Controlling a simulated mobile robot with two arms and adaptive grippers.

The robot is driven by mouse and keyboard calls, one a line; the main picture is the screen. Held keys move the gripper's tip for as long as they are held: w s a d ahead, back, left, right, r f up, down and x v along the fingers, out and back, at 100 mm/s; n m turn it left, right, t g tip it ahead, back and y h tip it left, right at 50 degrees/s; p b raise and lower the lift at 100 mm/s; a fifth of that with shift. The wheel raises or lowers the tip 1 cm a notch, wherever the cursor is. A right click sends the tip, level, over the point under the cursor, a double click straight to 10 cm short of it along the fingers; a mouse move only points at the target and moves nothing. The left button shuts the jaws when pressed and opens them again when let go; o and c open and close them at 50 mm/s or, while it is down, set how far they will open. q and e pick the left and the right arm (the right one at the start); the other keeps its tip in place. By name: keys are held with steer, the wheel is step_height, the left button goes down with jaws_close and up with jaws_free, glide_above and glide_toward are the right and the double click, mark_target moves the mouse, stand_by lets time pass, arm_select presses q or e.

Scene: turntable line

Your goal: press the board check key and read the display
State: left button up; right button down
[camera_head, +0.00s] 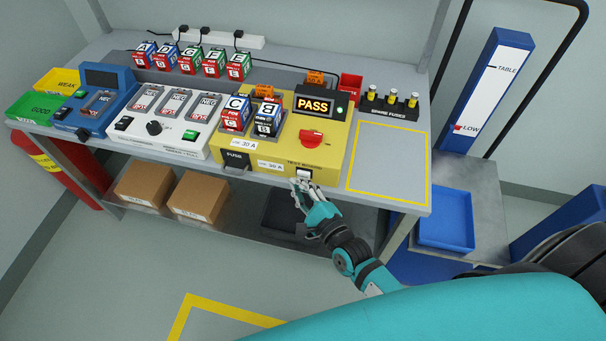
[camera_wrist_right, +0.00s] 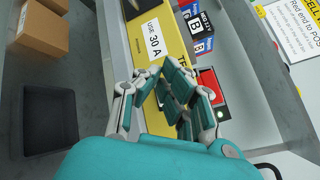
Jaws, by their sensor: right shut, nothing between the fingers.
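Two battery blocks marked C (camera_head: 236,114) and B (camera_head: 267,118) sit on the board. In the wrist view the right gripper (camera_wrist_right: 152,72) points at the board's front. My left gripper is out of view.
A white charger unit (camera_head: 165,140) and a blue unit (camera_head: 93,120) stand left of the board. Several lettered blocks (camera_head: 190,60) line the back. A yellow-outlined area (camera_head: 388,160) at right is bare. Boxes (camera_head: 198,196) sit on the lower shelf.

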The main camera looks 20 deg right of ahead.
steer(key=shift+s+a, duration=0.2)
steer(key=shift+s, duration=0.05)
steer(key=shift+s, duration=0.1)
steer(key=s+a, duration=0.1)
steer(key=s, duration=0.1)
steer(key=s+a+p, duration=0.1)
steer(key=s, duration=0.1)
steer(key=shift+a, duration=0.35)
stand_by(0.7)
